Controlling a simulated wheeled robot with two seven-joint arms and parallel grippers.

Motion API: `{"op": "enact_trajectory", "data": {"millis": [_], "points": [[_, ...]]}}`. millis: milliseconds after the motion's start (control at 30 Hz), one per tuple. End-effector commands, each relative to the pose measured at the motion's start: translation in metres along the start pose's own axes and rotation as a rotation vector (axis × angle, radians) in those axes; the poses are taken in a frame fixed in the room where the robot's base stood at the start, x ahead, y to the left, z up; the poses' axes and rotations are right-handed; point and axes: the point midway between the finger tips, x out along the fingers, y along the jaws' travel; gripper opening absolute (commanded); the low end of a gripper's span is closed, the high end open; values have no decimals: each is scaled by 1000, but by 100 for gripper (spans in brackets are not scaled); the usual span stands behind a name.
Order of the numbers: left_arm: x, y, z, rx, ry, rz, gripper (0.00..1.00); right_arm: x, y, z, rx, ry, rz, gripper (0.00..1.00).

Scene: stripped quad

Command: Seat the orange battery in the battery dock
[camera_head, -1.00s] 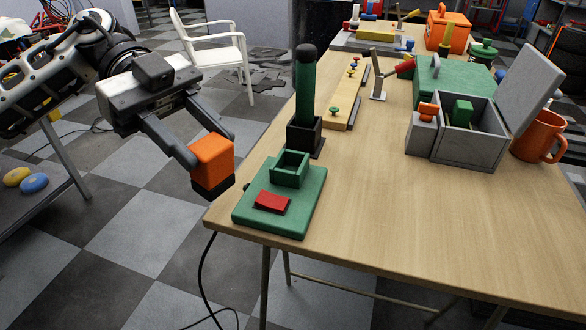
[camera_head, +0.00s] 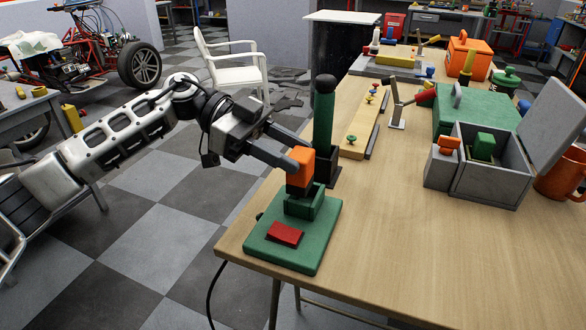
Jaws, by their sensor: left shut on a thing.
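The orange battery (camera_head: 300,168) has a dark lower end and is held upright in my left gripper (camera_head: 297,160), which is shut on it. The battery is over the green square socket of the battery dock (camera_head: 318,238). Its dark end is at the socket's opening; I cannot tell how far inside it is. The dock is a green base with a red pad (camera_head: 285,234) at its front, near the table's front left corner. My right gripper is not in view.
A green cylinder (camera_head: 323,115) stands in a dark holder just behind the dock. A yellow board (camera_head: 364,125) with small pegs lies farther back. A grey open box (camera_head: 490,175) stands to the right. The front right of the table (camera_head: 430,250) is clear.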

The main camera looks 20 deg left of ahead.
Motion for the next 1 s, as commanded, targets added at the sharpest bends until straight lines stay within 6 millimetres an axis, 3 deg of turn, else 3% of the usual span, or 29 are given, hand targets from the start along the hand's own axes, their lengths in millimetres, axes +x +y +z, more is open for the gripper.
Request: {"op": "enact_trajectory", "data": {"millis": [267, 467, 800, 833, 900, 1000], "points": [[10, -14, 14, 0, 3, -1, 7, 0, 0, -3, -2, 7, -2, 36], [18, -13, 41, -1, 2, 0, 7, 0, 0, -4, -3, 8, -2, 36], [19, -13, 44, 2, 2, -1, 7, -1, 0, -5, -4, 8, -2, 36], [19, -13, 44, 2, 1, -1, 45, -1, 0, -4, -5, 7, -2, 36], [19, -13, 44, 2, 1, -1, 62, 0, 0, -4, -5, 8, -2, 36], [19, -13, 44, 2, 1, -1, 62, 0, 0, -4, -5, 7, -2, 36]]}}
